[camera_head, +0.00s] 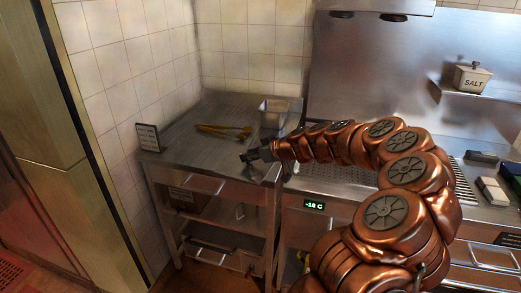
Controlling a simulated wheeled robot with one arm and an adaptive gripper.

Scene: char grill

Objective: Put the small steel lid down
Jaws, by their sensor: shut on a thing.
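My gripper (247,158) is at the end of my copper-coloured arm, which reaches left across the picture. It is above the front right part of the steel side table (180,153). It is shut on the small steel lid, but the lid is too small and dark here to make out its outline or tilt. An open-topped steel container (272,119) stands at the table's back right, just behind my gripper.
Yellow-handled tongs (224,130) lie at the back of the table. A small dark sign (149,137) stands at its left edge. The tabletop between sign and gripper is clear. A salt box (472,80) sits on a wall shelf at right.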

